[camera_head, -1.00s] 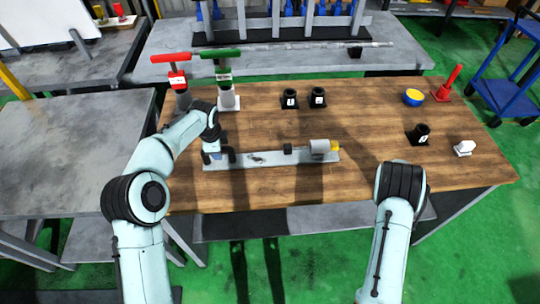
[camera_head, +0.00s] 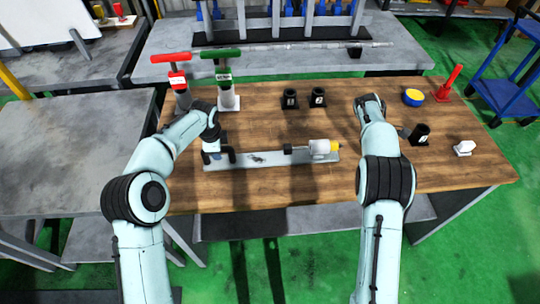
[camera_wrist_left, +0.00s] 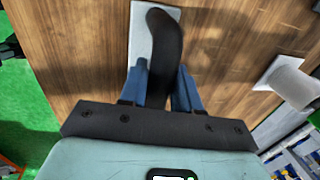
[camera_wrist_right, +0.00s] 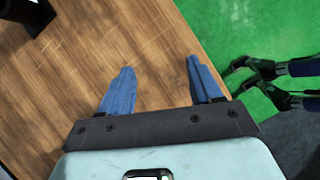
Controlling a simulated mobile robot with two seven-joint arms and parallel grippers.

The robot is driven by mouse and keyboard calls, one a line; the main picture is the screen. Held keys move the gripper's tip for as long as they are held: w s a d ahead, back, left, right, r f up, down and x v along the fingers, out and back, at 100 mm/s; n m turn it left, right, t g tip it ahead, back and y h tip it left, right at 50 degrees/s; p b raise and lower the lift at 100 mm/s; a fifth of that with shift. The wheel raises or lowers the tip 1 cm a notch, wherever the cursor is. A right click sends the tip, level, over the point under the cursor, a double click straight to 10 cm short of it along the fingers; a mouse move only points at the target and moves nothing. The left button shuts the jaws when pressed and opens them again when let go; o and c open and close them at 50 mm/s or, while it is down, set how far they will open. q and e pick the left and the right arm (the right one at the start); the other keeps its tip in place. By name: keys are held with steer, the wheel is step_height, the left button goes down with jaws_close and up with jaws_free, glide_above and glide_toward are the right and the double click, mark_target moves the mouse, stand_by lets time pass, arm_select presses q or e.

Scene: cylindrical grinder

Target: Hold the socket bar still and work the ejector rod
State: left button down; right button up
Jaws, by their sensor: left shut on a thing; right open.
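The socket bar (camera_head: 258,160) is a pale grey plate lying on the wooden table. A black curved handle (camera_wrist_left: 165,40) stands at its left end. My left gripper (camera_head: 215,150) has its blue fingers around this handle, shut on it. Toward the bar's right end lies a white cylinder (camera_head: 320,147) with a yellow end. A thin rod with a black knob (camera_head: 288,150) sticks out of its left side. My right gripper (camera_wrist_right: 157,90) is open and empty above the table, behind and right of the cylinder. In the head view its fingertips are hidden.
Two black cups (camera_head: 318,98) stand behind the bar. Another black cup (camera_head: 420,134), a yellow-blue round part (camera_head: 413,97), a red-handled part (camera_head: 449,84) and a white block (camera_head: 464,148) are at right. Red (camera_head: 177,77) and green (camera_head: 222,75) T-handles stand back left.

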mark_target(290, 146)
steer(key=w+a+n+t, duration=0.1)
steer(key=w+a, duration=0.1)
steer(key=a, duration=0.3)
steer(key=w+a+n+t+y, duration=0.1)
steer(key=w+a, duration=0.2)
steer(key=a, duration=0.2)
steer(key=w+a+r+n+t+y, duration=0.1)
steer(key=w+a, duration=0.2)
steer(key=a, duration=0.2)
steer(key=shift+w, duration=0.25)
steer(key=a+r+y, duration=0.1)
steer(key=a+y, duration=0.1)
steer(key=a, duration=0.1)
steer(key=a+n+y, duration=0.1)
steer(key=a+y, duration=0.1)
steer(key=a, duration=0.2)
steer(key=a+r+n+y, duration=0.1)
steer(key=a+y, duration=0.1)
steer(key=a, duration=0.1)
steer(key=shift+w+a+r+g, duration=0.2)
steer(key=shift+w+r+g, duration=0.1)
steer(key=shift+w, duration=0.1)
steer(key=shift+a, duration=0.2)
steer(key=shift+a+f, duration=0.1)
steer(key=shift+f, duration=0.15)
steer(key=x, duration=0.8)
steer(key=shift+a, duration=0.15)
jaws_close()
